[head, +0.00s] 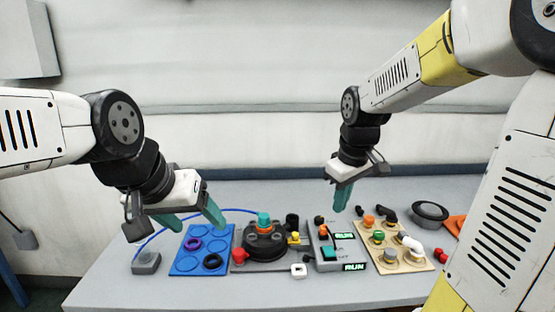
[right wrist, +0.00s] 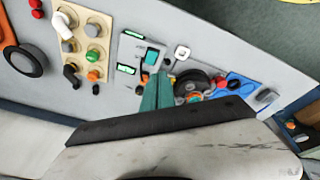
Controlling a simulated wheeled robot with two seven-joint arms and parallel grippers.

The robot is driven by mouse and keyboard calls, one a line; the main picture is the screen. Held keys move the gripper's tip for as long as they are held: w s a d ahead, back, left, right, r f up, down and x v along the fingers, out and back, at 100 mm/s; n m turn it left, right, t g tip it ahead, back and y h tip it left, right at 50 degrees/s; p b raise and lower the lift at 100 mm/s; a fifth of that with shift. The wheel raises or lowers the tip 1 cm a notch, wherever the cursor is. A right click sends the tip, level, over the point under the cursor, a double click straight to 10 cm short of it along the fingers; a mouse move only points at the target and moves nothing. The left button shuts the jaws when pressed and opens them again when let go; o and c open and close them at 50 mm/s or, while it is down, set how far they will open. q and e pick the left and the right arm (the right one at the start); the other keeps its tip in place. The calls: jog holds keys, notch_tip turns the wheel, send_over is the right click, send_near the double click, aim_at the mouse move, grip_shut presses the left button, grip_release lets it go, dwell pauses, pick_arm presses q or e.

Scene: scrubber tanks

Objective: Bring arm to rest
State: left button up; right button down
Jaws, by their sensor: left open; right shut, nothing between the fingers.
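My left gripper (head: 195,218) is open and empty, with its green fingers apart above the blue board at the left of the table. My right gripper (head: 341,197) is shut and empty, raised above the table behind the grey control box. In the right wrist view its green fingers (right wrist: 157,92) are together with nothing between them. Both arms reach in from the sides over the table (head: 110,280).
On the table are a blue board (head: 187,262) with rings, a dark round fixture (head: 262,243), a grey control box (head: 325,266) with green RUN displays, and a tan board (head: 384,264) with knobs. The front strip is mostly clear.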

jog(key=s+r+m+t, duration=0.1)
jog(key=s+r+m, duration=0.1)
jog(key=s, duration=0.5)
jog(key=s+a+r+m+t+y, duration=0.1)
jog(key=s+r+m+t, duration=0.1)
jog(key=s+m, duration=0.2)
jog(key=s, duration=0.3)
jog(key=shift+s+a+r+y, duration=0.15)
jog(key=shift+a+r+y, duration=0.15)
jog(key=shift+r, duration=0.1)
